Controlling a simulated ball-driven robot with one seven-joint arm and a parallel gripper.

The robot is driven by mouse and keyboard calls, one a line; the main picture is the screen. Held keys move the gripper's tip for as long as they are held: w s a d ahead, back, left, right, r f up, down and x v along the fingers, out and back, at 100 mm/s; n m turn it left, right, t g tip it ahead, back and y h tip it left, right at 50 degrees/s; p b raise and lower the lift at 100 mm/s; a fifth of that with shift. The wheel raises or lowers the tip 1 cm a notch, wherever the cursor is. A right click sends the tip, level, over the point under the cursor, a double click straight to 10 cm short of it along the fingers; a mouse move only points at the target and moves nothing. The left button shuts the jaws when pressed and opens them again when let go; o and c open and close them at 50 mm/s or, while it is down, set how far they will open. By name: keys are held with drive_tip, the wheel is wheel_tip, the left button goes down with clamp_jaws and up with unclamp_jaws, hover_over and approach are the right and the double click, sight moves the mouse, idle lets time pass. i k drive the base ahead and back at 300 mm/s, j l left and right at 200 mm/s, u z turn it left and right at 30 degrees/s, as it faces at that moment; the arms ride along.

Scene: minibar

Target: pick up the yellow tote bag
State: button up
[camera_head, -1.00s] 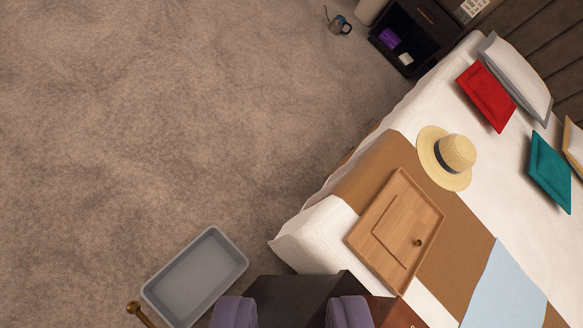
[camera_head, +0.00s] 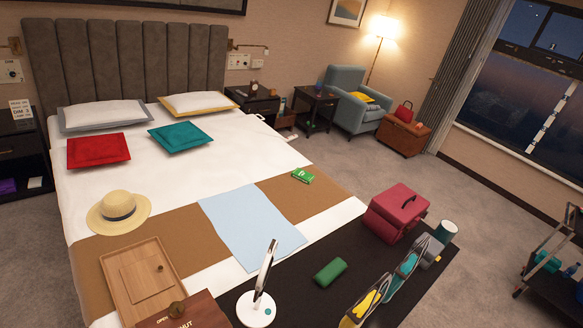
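Two yellow things could be the yellow tote bag, and I cannot tell which. One is a yellow thing (camera_head: 365,304) with a pale edge, standing on the dark tabletop (camera_head: 320,248) at the bottom, right of centre. The other is a small flat yellow thing (camera_head: 364,97) on the seat of the blue-grey armchair (camera_head: 346,79) at the back. My gripper is not in view now, so I cannot see whether it is open or holds anything.
The bed (camera_head: 130,170) fills the left. A cart (camera_head: 548,270) stands right. Carpet (camera_head: 455,215) is clear between.

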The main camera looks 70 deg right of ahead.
sight(364, 308)
drive_tip(key=j+z, duration=0.15)
drive_tip(key=z, duration=1.7)
drive_tip(key=k+l+z, duration=0.15)
drive_tip(key=k+z, duration=0.25)
